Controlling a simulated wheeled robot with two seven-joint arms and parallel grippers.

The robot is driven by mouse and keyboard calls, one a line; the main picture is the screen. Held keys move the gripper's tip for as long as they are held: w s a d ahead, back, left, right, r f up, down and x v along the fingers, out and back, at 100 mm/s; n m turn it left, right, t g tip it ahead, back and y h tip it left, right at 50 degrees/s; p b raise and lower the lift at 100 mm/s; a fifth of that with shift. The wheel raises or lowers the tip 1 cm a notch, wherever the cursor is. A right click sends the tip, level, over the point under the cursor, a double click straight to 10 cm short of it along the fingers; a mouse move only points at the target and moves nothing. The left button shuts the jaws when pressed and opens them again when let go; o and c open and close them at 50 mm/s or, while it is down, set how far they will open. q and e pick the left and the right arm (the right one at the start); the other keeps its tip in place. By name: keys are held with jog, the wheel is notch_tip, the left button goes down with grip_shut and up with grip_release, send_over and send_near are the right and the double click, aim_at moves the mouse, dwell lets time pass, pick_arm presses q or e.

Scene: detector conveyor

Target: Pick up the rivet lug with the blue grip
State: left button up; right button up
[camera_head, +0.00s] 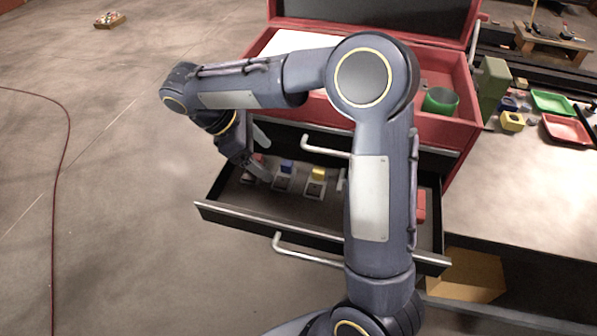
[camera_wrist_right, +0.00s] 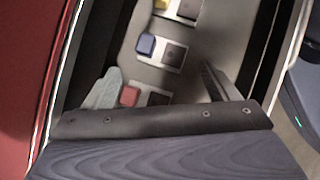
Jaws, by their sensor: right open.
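The rivet lug with the blue grip (camera_head: 287,167) lies in the open drawer, between a lug with a red grip (camera_head: 258,158) on its left and one with a yellow grip (camera_head: 318,173) on its right. In the right wrist view the blue grip (camera_wrist_right: 146,45) sits beyond the fingertips, with its dark-centred plate beside it. The red grip (camera_wrist_right: 129,96) shows close to the left finger. My right gripper (camera_wrist_right: 160,82) is open and empty over the drawer's left part. In the head view the right gripper is partly hidden by its own wrist. My left gripper is out of view.
The drawer (camera_head: 330,250) has a raised front edge and a bar handle, below a red tool chest (camera_head: 460,95). A red item (camera_head: 421,206) lies at the drawer's right. A workbench (camera_head: 500,190) with green and red trays stands right. Open floor lies left.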

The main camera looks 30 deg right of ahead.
aim_at(286, 177)
jog(key=p+x, duration=0.1)
jog(key=x, duration=0.5)
jog(key=shift+f, duration=0.25)
jog(key=shift+c, duration=0.2)
jog(key=c, duration=0.8)
